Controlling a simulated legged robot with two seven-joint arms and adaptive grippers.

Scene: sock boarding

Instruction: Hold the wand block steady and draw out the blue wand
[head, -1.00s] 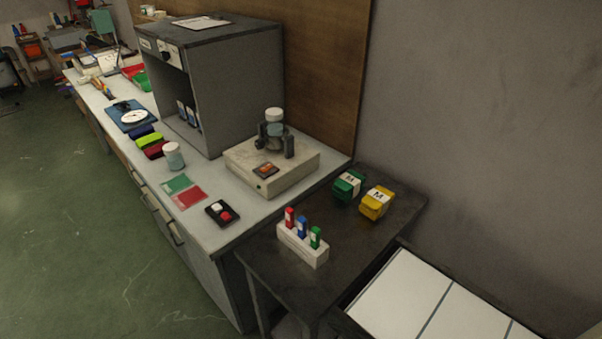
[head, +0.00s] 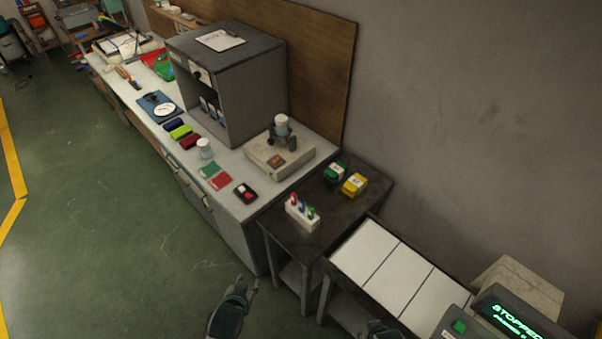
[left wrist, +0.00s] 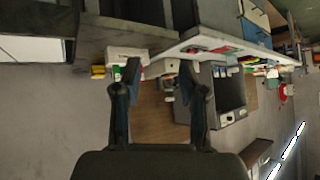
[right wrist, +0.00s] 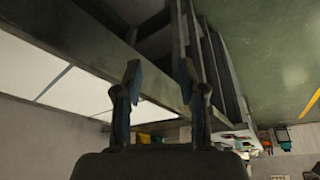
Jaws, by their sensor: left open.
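The white wand block (head: 302,219) stands upright on the dark side table. It holds a red wand, a blue wand (head: 301,206) and a green wand in a row, small in the head view. My left gripper (head: 250,284) is low over the floor, in front of the table and well apart from the block. Its two fingers are spread and empty in the left wrist view (left wrist: 160,80). My right gripper (head: 380,326) shows only partly at the bottom edge of the head view. In the right wrist view (right wrist: 160,80) its fingers are apart with nothing between them.
A green pack (head: 336,173) and a yellow pack (head: 354,185) sit behind the block on the dark table (head: 285,235). A white-panelled surface (head: 400,280) adjoins it on the right, with a display reading STOPPED (head: 515,320) beyond. A grey workbench (head: 228,211) stands left.

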